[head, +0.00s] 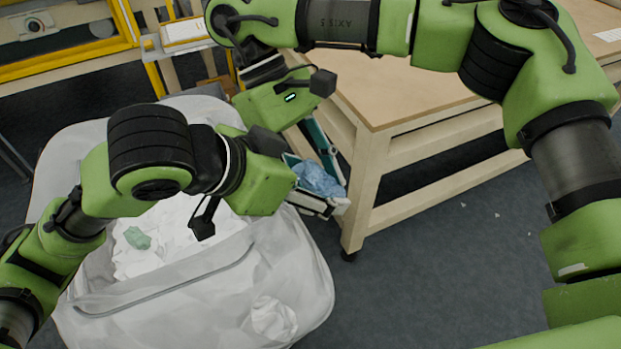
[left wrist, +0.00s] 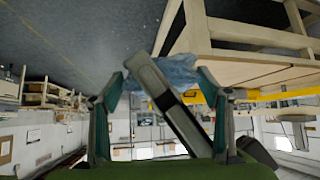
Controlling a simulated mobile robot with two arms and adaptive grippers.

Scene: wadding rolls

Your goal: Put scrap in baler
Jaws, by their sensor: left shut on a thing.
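My left gripper (head: 318,175) is shut on a crumpled light-blue piece of scrap (head: 319,181), held beside the wooden table's leg, right of the white bag. In the left wrist view the blue scrap (left wrist: 176,72) sits between the teal fingers, partly hidden by a grey finger across the middle. The large white bag (head: 290,262) stands open below my left arm. White crumpled scrap and a pale green piece (head: 138,238) lie in it, partly covered by the arm. My right arm reaches across the top. No baler can be identified.
A wooden table (head: 400,85) with a pale frame stands to the right of the bag, close to the held scrap. A yellow-framed structure (head: 70,62) is at the upper left. The dark floor (head: 450,270) at lower right is open, with tiny white bits.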

